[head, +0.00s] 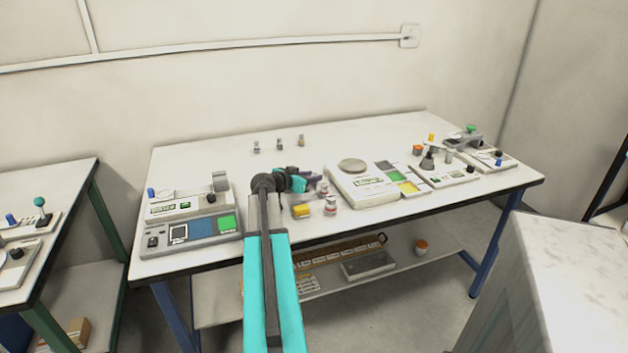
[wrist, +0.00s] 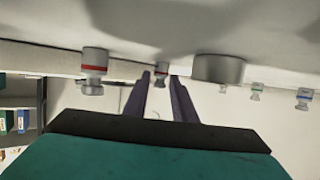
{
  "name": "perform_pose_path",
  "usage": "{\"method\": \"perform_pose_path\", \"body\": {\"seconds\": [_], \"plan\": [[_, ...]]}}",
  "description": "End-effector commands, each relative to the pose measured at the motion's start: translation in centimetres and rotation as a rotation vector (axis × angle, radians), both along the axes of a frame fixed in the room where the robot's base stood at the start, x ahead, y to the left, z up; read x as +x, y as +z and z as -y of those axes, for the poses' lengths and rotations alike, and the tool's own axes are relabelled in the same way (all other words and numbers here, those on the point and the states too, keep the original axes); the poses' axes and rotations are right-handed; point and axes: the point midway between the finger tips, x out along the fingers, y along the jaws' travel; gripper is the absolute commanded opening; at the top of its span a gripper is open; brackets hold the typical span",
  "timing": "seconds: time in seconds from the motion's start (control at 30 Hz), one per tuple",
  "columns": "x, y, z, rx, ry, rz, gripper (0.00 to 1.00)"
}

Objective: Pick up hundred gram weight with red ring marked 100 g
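Two metal weights with red rings stand on the table near my gripper. One (head: 331,205) is nearer to my body. The other (head: 322,188) stands just right of the gripper tips. In the wrist view, which appears upside down, one red-ringed weight (wrist: 94,68) is large at left. A smaller-looking one (wrist: 161,70) shows beyond and between my fingertips. I cannot read 100 g on either. My gripper (head: 304,181) points right, low over the table. Its fingers (wrist: 161,78) are apart, with nothing visibly held.
A balance (head: 362,190) stands to the right and another device (head: 190,235) to the left. Several small weights (head: 279,145) stand at the back.

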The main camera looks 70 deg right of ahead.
Motion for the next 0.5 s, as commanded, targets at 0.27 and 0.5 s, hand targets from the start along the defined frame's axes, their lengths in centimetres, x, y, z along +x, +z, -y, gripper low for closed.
{"method": "perform_pose_path", "body": {"seconds": [0.27, 0.5], "plan": [[-0.01, 0.03, 0.01, 0.0, 0.0, 0.0, 0.0], [-0.02, 0.23, 0.01, -0.001, 0.0, 0.0, 0.0]]}}
